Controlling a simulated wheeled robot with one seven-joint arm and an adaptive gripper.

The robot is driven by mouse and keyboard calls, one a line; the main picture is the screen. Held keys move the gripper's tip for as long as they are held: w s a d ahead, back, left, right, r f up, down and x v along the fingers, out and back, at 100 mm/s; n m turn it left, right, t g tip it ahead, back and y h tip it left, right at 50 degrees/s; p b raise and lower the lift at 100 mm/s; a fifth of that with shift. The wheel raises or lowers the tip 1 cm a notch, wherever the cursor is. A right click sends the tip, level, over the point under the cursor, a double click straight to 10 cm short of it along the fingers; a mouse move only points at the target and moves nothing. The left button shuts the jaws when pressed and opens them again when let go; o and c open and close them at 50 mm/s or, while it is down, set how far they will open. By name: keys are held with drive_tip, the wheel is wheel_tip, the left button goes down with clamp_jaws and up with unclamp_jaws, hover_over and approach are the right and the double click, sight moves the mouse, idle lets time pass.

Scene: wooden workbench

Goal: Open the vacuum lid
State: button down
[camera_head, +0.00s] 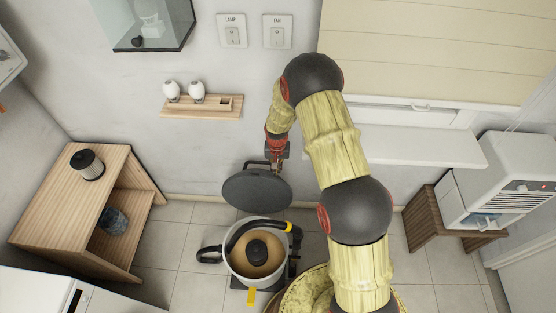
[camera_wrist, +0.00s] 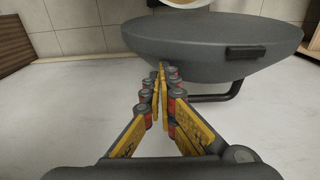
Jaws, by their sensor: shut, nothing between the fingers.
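The vacuum lid (camera_head: 257,190) is a dark grey disc standing raised and tilted behind the vacuum canister (camera_head: 231,268). The canister's top is uncovered and shows a tan inside with a black round part (camera_head: 257,250). In the wrist view the lid (camera_wrist: 205,45) fills the upper middle, with a dark latch-like block on its rim and a bent bar beneath. My gripper (camera_head: 277,165) is behind the lid's upper edge. In the wrist view my gripper's fingertips (camera_wrist: 161,72) are together and empty, at the near edge of the lid; whether they touch it is unclear.
A wooden shelf unit (camera_head: 50,215) with a black filter-like cylinder (camera_head: 87,164) on top stands left. A small wall shelf (camera_head: 190,114) is behind. A white machine (camera_head: 505,185) sits on a wooden stand at right. A basket-like round thing (camera_head: 290,297) is close beside the canister.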

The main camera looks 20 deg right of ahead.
drive_tip(key=shift+s+a, duration=0.1)
drive_tip(key=shift+s, duration=0.25)
drive_tip(key=shift+r, duration=0.45)
wheel_tip(320, 180, up, 11)
drive_tip(key=shift+s+a, duration=0.2)
drive_tip(key=shift+s, duration=0.2)
